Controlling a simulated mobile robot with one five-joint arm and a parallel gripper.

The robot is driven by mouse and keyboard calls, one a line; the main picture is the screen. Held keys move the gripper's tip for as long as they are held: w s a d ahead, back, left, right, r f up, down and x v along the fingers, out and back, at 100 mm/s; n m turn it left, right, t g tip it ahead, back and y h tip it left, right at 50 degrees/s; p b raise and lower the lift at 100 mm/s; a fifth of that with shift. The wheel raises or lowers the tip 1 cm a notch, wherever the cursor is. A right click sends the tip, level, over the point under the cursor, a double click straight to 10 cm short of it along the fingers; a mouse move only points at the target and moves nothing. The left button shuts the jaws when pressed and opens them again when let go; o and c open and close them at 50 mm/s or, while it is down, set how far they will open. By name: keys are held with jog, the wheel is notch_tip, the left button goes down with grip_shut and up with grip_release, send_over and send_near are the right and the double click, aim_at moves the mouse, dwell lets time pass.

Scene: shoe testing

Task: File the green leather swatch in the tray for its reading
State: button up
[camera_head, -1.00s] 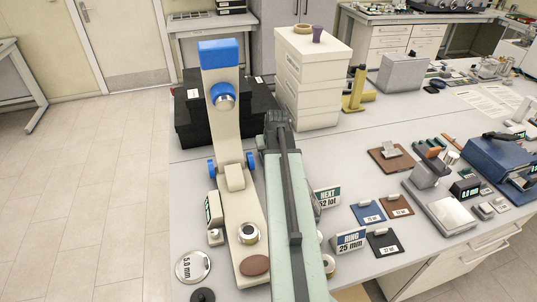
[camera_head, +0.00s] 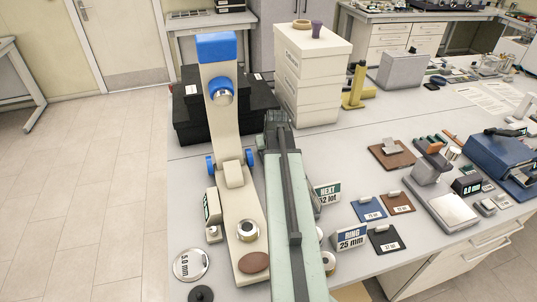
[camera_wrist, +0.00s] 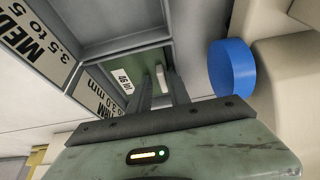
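The green leather swatch (camera_wrist: 135,67), with a white label and a pale tab, shows in the wrist view inside a grey compartment of the tray (camera_wrist: 104,58). My gripper (camera_wrist: 160,78) is close in on the swatch, with its two narrow fingers on either side of the tab. The fingers look shut on the tab; whether the swatch touches the compartment floor is not clear. Labels on the tray beside it read "MEDIUM" (camera_wrist: 28,45) and, partly cut off, "RM" (camera_wrist: 95,97). In the head view my arm hides the gripper, the green swatch and most of the tray.
A cream gauge stand (camera_head: 233,135) with blue knobs rises just left of my arm. A blue round part (camera_wrist: 232,68) is close right of my gripper. Black boxes (camera_head: 190,125) and white drawers (camera_head: 312,80) stand behind. Blue (camera_head: 368,209), brown (camera_head: 398,203) and black (camera_head: 386,240) swatches lie right.

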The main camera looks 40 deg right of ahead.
jog(key=shift+a+r, duration=0.15)
jog(key=p+v, duration=0.7)
jog(key=shift+s+r, duration=0.15)
jog(key=shift+r, duration=0.1)
dwell(0.5)
